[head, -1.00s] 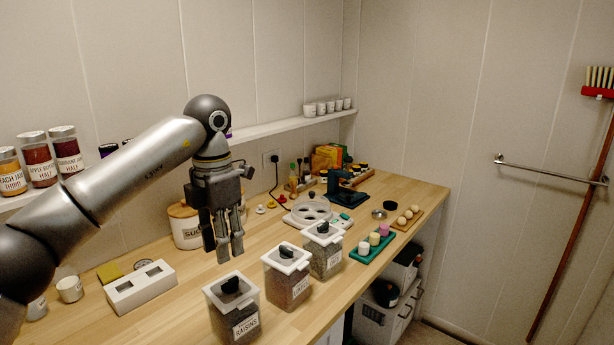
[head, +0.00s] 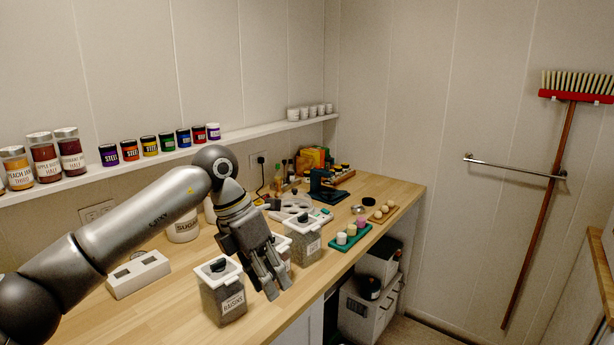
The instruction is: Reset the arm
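My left arm comes in from the left in the head view. My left gripper (head: 272,284) hangs tilted down over the front part of the counter, just right of the raisins container (head: 222,292). Its fingers look apart, and nothing shows between them. It partly covers a second clear container (head: 287,250) behind it. My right gripper is not in the view.
A wooden counter (head: 165,317) holds a third clear container (head: 304,240), a white two-slot block (head: 138,274), a sugar jar (head: 183,228) and a green tray (head: 349,237). A wall shelf (head: 250,131) carries jars. A broom (head: 540,210) and rail (head: 515,167) are on the right wall.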

